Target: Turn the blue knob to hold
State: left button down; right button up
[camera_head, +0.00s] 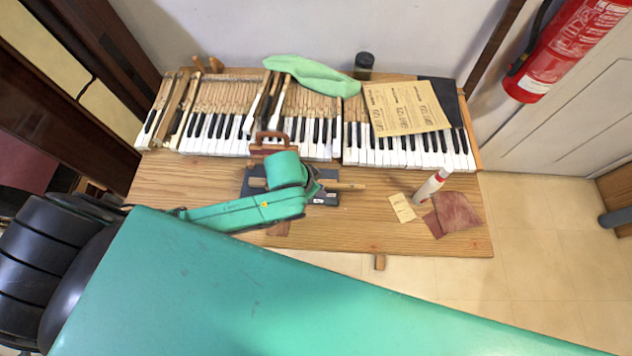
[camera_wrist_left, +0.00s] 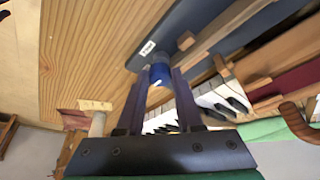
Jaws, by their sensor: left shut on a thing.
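The blue knob (camera_wrist_left: 160,73) stands on a dark board in the left wrist view, with a small white label (camera_wrist_left: 147,48) beside it. A pale mark shows on the knob's near side. My left gripper (camera_wrist_left: 159,78) is shut on the knob, one dark finger on each side. In the head view the dark board (camera_head: 328,197) lies on the wooden table in front of the keys, with small white labels near its front edge. The green arm hides the knob there. The label text is too small to read. My right gripper is not in view.
Piano keys (camera_head: 412,150) line the back of the table (camera_head: 345,232). A wooden rod (camera_head: 345,186) lies across the board. A brown-handled tool (camera_head: 270,146) is behind my arm. A white bottle (camera_head: 430,187), paper (camera_head: 401,208) and brown sheets (camera_head: 457,213) are at right.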

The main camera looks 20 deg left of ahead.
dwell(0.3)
pick_arm(q)
jog(key=c, duration=0.6)
grip_release()
jog(key=p+v, duration=0.4)
jog(key=v, duration=1)
jog(key=shift+s+r, duration=0.2)
jog(key=shift+r, duration=0.1)
jog(key=shift+a, duration=0.1)
jog(key=shift+f, duration=0.1)
